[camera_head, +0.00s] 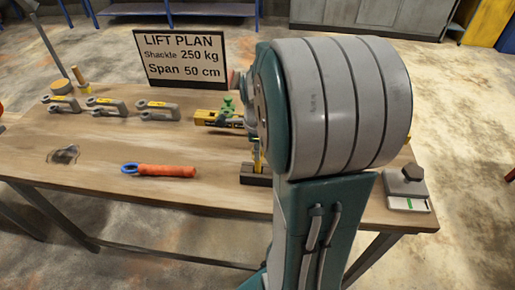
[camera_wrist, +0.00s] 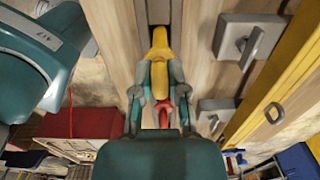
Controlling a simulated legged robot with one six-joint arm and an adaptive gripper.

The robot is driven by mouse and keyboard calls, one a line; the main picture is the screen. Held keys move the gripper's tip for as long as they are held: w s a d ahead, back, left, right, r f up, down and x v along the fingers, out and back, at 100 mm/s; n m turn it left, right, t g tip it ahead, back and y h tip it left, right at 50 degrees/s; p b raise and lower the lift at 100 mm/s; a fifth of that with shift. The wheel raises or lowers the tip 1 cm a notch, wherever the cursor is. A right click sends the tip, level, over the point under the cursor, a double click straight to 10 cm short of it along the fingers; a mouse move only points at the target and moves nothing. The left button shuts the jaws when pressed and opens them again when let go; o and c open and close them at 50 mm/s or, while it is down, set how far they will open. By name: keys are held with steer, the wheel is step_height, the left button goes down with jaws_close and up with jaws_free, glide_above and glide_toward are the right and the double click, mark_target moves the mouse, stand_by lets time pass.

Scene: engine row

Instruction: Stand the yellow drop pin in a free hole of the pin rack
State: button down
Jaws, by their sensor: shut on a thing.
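In the wrist view my gripper (camera_wrist: 161,78) is shut on the yellow drop pin (camera_wrist: 160,52), with one grey finger on each side of it. A small red part (camera_wrist: 165,105) shows between the fingers, below the yellow. A dark grey slot-like strip (camera_wrist: 159,12) lies just beyond the pin; I cannot tell whether the pin touches it. In the head view my arm hides most of the gripper. A dark block (camera_head: 256,180), apparently the pin rack, shows at the arm's left edge with a thin yellow piece (camera_head: 257,158) above it. Its holes cannot be made out.
On the bench (camera_head: 90,155) lie several grey shackles (camera_head: 105,106), an orange-handled tool (camera_head: 165,171) and a yellow beam (camera_head: 212,118). A lift plan sign (camera_head: 181,58) stands behind. A grey block with a knob (camera_head: 407,188) sits at right. The front left bench is mostly clear.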

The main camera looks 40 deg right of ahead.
steer(key=shift+f, duration=1.35)
steer(key=c, duration=0.6)
jaws_free()
steer(key=shift+r, duration=0.15)
step_height(320, 180, up, 12)
steer(key=shift+f, duration=0.15)
steer(key=shift+a, duration=0.1)
steer(key=s+a+r+n+t, duration=0.1)
steer(key=s+a+n+t, duration=0.1)
steer(key=a+n, duration=0.4)
steer(key=s+a+n+t, duration=0.1)
steer(key=s+a+n, duration=0.2)
steer(key=a+n, duration=0.4)
steer(key=s+a+r+n+t, duration=0.1)
steer(key=a+n, duration=0.6)
steer(key=n, duration=0.8)
steer(key=shift+s+a+r+t, duration=0.1)
steer(key=shift+s+r+t, duration=0.1)
steer(key=shift+s+t, duration=0.3)
steer(key=shift+s+a+r+t, duration=0.15)
steer(key=shift+s+t, duration=0.15)
steer(key=shift+s, duration=0.35)
